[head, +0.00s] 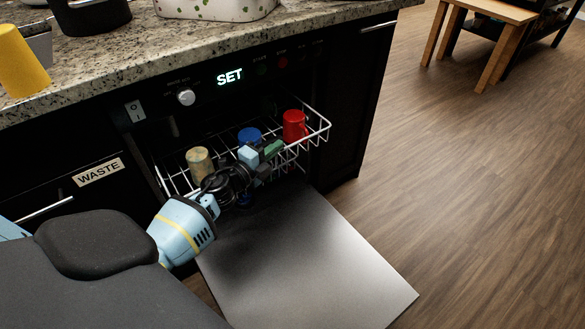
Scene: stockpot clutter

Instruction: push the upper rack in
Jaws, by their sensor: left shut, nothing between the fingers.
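The upper rack (318,128) is a white wire rack that stands out of the dishwasher under the counter. It holds a tan cup (199,162), a blue cup (249,135) and a red cup (294,126). My left gripper (267,160) is shut and empty, at the front of the rack in front of the blue cup. It hides part of the rack's front wires, and I cannot tell if it touches them. My right gripper is not in view.
The dishwasher door (300,260) lies open and low below the rack. The granite counter (180,50) above carries a yellow cup (20,62) and a patterned white container (215,8). A panel labelled WASTE (99,172) is at left.

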